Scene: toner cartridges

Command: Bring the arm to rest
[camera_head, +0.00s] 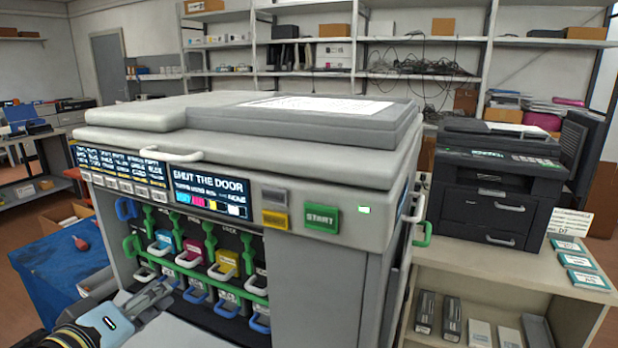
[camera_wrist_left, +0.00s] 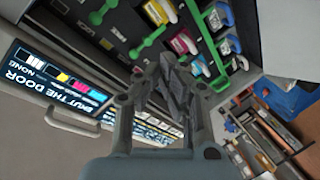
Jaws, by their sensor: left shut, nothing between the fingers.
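My left gripper (camera_head: 153,293) is at the lower left of the head view, in front of the printer's open bay. Its fingers also show in the left wrist view (camera_wrist_left: 172,80), closed together and empty. The large grey printer (camera_head: 340,215) fills the middle. Its bay holds a row of toner cartridges, including cyan (camera_head: 162,242), magenta (camera_head: 189,253) and yellow (camera_head: 224,264), with green and blue levers around them. A pale flat panel (camera_head: 195,333) lies below the bay, partly behind my gripper. The display (camera_head: 208,191) reads "SHUT THE DOOR". My right gripper is out of view.
A green START button (camera_head: 321,219) is on the printer front. A black printer (camera_head: 500,185) stands on a shelf unit at the right. A blue-covered table (camera_head: 60,270) is at the left. Stocked shelves line the back wall.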

